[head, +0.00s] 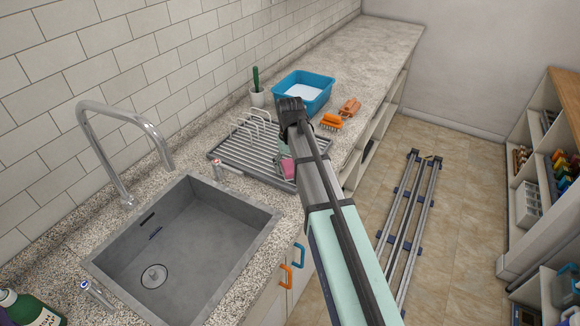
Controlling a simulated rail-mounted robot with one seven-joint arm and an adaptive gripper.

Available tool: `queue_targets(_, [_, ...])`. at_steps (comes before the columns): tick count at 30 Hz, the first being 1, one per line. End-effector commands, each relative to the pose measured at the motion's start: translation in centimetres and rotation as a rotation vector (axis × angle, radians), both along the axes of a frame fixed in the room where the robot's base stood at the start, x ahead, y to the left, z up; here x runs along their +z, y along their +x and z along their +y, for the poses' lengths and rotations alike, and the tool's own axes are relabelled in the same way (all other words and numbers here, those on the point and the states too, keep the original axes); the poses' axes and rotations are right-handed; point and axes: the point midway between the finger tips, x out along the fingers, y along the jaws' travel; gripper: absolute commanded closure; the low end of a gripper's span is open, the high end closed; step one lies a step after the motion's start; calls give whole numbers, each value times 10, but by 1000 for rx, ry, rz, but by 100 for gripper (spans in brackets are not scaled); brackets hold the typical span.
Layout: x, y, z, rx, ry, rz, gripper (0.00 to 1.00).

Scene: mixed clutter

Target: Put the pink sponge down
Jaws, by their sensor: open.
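The pink sponge (288,168) lies at the right side of the grey drying rack, partly hidden by my arm. Something grey-green (283,149) shows just behind it; I cannot tell what it is. My gripper (291,107) is at the far end of my arm, a dark shape seen from behind and above. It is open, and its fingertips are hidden. It appears beyond the sponge in the picture; I cannot tell the gap between them.
The drying rack (229,154) stands beside the sink (188,232) with its tall tap (122,140). The far counter is clear.

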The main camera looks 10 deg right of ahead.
Motion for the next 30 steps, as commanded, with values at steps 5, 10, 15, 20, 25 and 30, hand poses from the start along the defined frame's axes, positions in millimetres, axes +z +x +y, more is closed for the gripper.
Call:
queue_targets(5, [19,1,0,0,0,-3,22])
queue_targets(10, [49,2,0,0,0,-4,22])
queue_targets(15, [79,2,0,0,0,-3,22])
queue_targets(20, [101,2,0,0,0,-3,22])
queue_targets(25, [114,1,0,0,0,-1,22])
queue_targets(30, [118,0,0,0,0,-1,22])
